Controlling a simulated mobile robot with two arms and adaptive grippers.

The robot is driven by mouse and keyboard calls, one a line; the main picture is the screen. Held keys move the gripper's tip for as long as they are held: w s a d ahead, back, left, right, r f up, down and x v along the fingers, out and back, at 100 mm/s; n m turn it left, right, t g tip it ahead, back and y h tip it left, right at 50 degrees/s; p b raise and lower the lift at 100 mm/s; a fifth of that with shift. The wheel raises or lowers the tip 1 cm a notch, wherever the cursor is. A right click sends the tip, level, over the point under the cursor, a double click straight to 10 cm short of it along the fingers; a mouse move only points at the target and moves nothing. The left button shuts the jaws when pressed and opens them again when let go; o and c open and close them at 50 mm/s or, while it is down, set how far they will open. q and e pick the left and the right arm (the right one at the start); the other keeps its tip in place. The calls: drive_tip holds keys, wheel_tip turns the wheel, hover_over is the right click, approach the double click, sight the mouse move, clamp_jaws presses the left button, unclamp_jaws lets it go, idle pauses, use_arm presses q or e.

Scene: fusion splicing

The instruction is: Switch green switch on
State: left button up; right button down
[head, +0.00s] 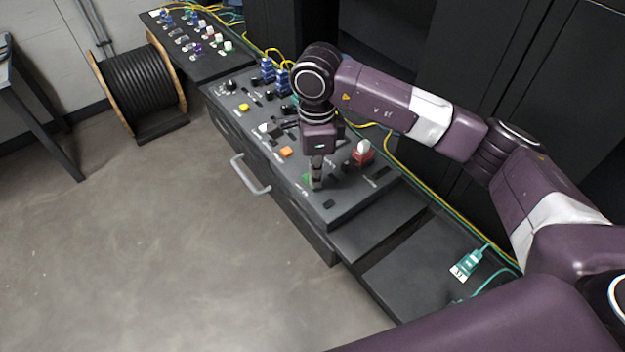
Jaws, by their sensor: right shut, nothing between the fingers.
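The green switch (306,178) is on the near end of the dark grey control panel (345,205), close to its left edge. Only a small green part of it shows. My right gripper (316,185) is shut and empty, pointing down at the panel right beside the green switch. It partly covers the switch, so I cannot tell whether they touch or which way the switch is set. My left gripper is not in view.
An orange button (285,152), a yellow button (244,107) and a red switch with a white top (362,152) sit on the panel. A teal connector (468,262) lies on the lower dark surface. A cable reel (143,88) stands on the floor, which is open at left.

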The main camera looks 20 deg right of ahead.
drive_tip(key=shift+r+p, duration=1.55)
drive_tip(key=shift+r, duration=1.9)
drive_tip(key=shift+s+f, duration=0.1)
